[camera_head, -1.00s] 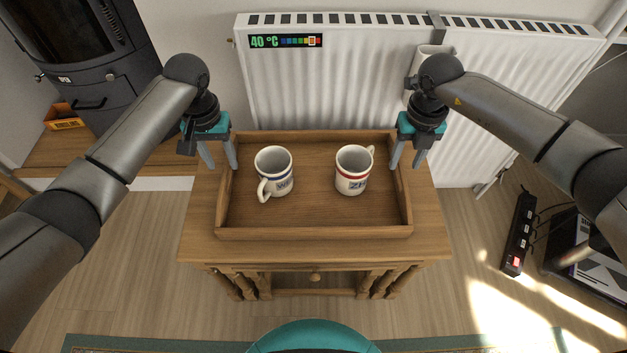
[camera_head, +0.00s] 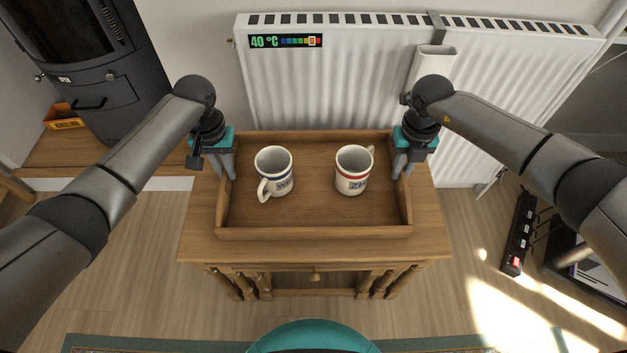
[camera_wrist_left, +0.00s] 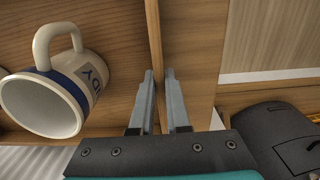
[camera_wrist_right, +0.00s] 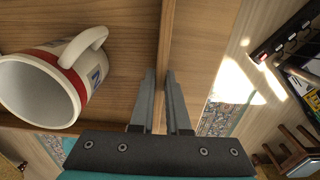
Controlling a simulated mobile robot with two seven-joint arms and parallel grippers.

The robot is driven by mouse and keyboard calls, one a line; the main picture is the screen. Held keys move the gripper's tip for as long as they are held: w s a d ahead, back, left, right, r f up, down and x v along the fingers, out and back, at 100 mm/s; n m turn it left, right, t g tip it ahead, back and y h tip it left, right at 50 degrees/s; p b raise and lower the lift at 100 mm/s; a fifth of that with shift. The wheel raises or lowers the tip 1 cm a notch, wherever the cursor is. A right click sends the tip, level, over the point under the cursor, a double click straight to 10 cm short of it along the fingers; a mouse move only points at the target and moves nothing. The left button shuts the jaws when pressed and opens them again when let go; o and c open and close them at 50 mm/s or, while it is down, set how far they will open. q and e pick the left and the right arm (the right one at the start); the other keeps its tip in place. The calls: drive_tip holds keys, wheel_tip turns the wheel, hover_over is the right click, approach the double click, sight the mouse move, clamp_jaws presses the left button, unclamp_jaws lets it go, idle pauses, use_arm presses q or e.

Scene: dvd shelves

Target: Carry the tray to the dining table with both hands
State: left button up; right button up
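The wooden tray (camera_head: 315,232) rests on a small wooden table, level. A mug with a blue band (camera_head: 274,172) stands in its left half, and a mug with a red band (camera_head: 353,170) in its right half. My left gripper (camera_head: 226,172) has its fingers on both sides of the tray's left wall, close against it. My right gripper (camera_head: 403,173) does the same on the right wall. The wrist views show the left wall (camera_wrist_left: 155,40) and the right wall (camera_wrist_right: 166,40) between the narrowed fingers.
The small table (camera_head: 315,252) has a bare strip in front of the tray. A white radiator (camera_head: 340,80) stands close behind. A dark stove (camera_head: 95,65) is at the back left. A power strip (camera_head: 519,235) lies on the floor at the right.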

use_arm(q)
clamp_jaws()
use_arm(e)
clamp_jaws()
use_arm(q)
drive_tip(key=shift+w+r, duration=0.1)
use_arm(e)
drive_tip(key=shift+w+r, duration=0.1)
idle(0.5)
use_arm(q)
drive_tip(key=shift+r, duration=0.1)
use_arm(e)
drive_tip(key=shift+r, duration=0.15)
